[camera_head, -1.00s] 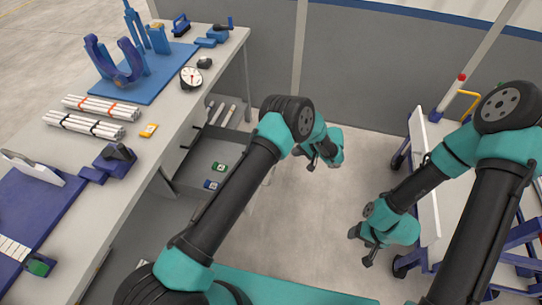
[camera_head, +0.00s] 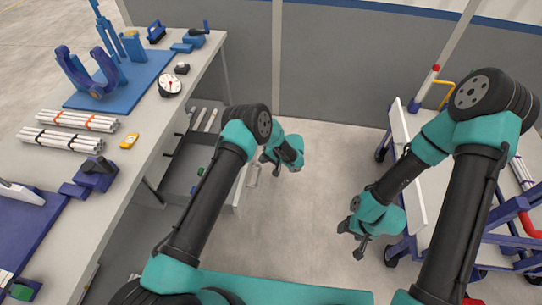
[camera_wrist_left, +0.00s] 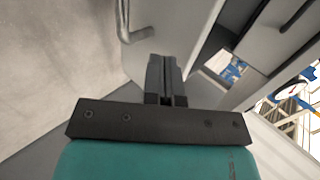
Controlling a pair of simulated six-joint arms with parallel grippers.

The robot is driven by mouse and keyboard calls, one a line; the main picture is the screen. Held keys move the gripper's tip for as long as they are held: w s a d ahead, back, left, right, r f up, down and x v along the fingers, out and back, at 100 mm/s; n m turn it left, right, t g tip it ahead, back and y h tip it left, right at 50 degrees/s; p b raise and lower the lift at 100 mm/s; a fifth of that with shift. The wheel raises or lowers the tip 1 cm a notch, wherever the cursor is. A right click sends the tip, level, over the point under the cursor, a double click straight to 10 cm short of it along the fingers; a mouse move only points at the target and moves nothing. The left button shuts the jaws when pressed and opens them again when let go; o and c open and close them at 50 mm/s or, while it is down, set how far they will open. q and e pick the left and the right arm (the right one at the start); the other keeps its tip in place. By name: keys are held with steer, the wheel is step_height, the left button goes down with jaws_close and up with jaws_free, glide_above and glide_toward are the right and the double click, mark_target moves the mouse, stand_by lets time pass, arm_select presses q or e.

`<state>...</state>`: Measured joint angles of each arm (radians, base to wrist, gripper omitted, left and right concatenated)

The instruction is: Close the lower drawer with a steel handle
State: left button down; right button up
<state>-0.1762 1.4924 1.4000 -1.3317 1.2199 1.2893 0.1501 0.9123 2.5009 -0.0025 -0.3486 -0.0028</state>
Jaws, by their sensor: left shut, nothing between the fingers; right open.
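The lower drawer (camera_head: 178,178) under the workbench is pulled out, with a few small items inside. Its steel handle (camera_head: 253,174) is on the drawer's outer front, partly beside my left arm. My left gripper (camera_head: 266,160) is shut and empty, just beyond the handle and close to the drawer front in the head view. In the left wrist view my shut fingers (camera_wrist_left: 167,62) point toward a grey drawer front (camera_wrist_left: 185,25), with a steel handle (camera_wrist_left: 128,25) left of them. Contact cannot be told. My right gripper (camera_head: 357,243) is open and empty over the floor. My left arm hides part of the drawer.
The workbench (camera_head: 125,165) stands at left with white pipe bundles (camera_head: 75,120), a gauge (camera_head: 170,86) and a blue stand (camera_head: 100,80). A blue-framed cart (camera_head: 430,210) with a white panel stands at right. Floor (camera_head: 310,215) between them is clear.

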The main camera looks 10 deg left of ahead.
arm_select(q)
steer(key=shift+w+a+r, duration=0.1)
steer(key=shift+a+r, duration=0.05)
steer(key=shift+a, duration=1.55)
steer(key=w+a, duration=0.1)
steer(key=a, duration=3)
steer(key=shift+w+a, duration=0.2)
steer(key=shift+a, duration=0.1)
steer(key=shift+d, duration=0.1)
steer(key=d+f+v, duration=0.1)
steer(key=f+v, duration=0.1)
steer(key=v, duration=1)
steer(key=shift+d+r, duration=0.3)
steer(key=shift+d, duration=0.4)
